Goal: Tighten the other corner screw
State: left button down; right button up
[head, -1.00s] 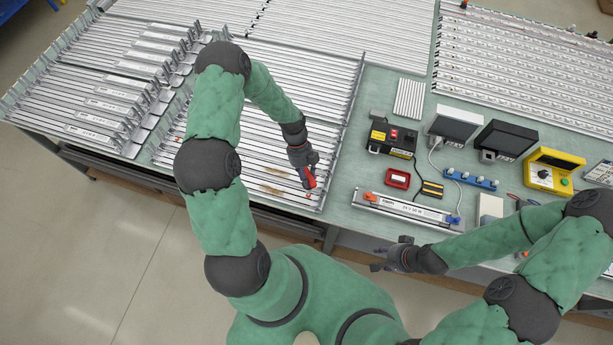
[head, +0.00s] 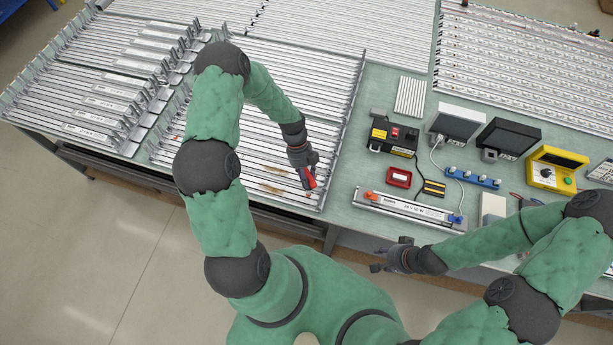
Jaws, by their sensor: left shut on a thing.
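My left gripper (head: 304,164) is shut on a red tool (head: 308,178) that looks like a screwdriver. It holds the tool pointing down over the near right corner of a lightbox frame (head: 262,168) with rows of light strips. The tool's tip is close to that corner; I cannot tell whether it touches a screw. The corner screw itself is too small or hidden to make out. My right gripper (head: 384,260) hangs in front of the table's near edge, apart from the frame. Its fingers look spread and empty.
A labelled bar (head: 408,208) lies right of the frame. Behind it are a red box (head: 399,177), a black and yellow unit (head: 392,137), a blue strip (head: 472,178) and a yellow tester (head: 553,170). More frames (head: 520,75) fill the back. Bare green tabletop (head: 350,170) lies between.

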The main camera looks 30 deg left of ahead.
dwell(0.9)
pick_arm(q)
jog(key=shift+f+b, duration=1.1)
jog(key=shift+b, duration=0.15)
dwell(0.4)
